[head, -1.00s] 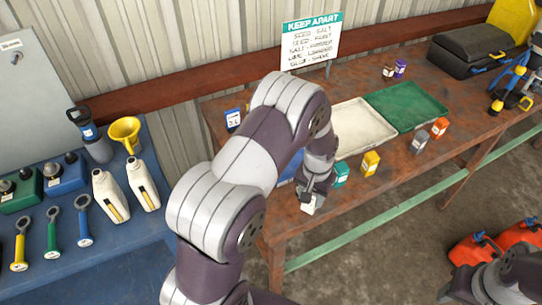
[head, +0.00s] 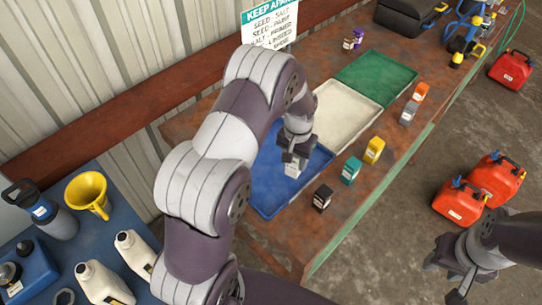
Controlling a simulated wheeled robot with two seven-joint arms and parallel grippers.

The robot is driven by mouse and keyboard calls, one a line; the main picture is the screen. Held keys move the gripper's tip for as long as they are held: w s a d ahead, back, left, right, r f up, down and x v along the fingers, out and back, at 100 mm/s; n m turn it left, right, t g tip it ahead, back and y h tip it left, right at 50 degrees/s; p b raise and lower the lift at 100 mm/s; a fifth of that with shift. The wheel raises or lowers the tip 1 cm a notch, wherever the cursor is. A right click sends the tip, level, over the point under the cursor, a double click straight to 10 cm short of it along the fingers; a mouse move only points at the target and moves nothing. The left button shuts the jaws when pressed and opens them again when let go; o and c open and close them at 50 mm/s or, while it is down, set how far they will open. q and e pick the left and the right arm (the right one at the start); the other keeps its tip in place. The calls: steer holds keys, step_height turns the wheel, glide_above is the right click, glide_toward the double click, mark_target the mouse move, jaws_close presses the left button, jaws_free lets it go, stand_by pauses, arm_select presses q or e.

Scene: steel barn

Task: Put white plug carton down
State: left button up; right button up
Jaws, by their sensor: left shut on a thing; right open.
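The white plug carton (head: 292,169) is in my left gripper (head: 294,154), which is shut on it. The carton is over the blue tray (head: 267,204) near its right part; I cannot tell whether its bottom touches the tray. My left arm hides the tray's left side. My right gripper (head: 449,264) is open and empty at the lower right, over the floor, away from the bench.
The white tray (head: 343,116) and green tray (head: 378,75) lie behind on the rusty bench. Black (head: 322,198), teal (head: 350,170), yellow (head: 374,150), grey (head: 409,112) and orange (head: 420,92) cartons stand along the front edge. Red fuel cans (head: 460,201) stand on the floor.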

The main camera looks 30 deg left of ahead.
arm_select(q)
steer(key=w+a+r+m+p, duration=0.1)
steer(key=w+a+p, duration=0.2)
steer(key=w+a, duration=0.35)
steer(key=w+a+m+p, duration=0.2)
steer(key=w+a+p, duration=0.15)
steer(key=a, duration=0.65)
arm_select(e)
step_height(320, 180, up, 6)
arm_select(q)
steer(key=s+f+b, duration=0.3)
steer(key=b, duration=0.1)
steer(key=s+f+b, duration=0.4)
steer(key=s+a+f+b, duration=0.1)
steer(key=s+f+b, duration=0.2)
steer(key=s, duration=0.1)
steer(key=shift+f+b, duration=0.2)
steer(key=shift+b, duration=0.2)
steer(key=shift+f, duration=0.3)
arm_select(e)
step_height(320, 180, down, 12)
steer(key=shift+d+r, duration=0.25)
steer(key=shift+d, duration=0.15)
steer(key=shift+s, duration=0.1)
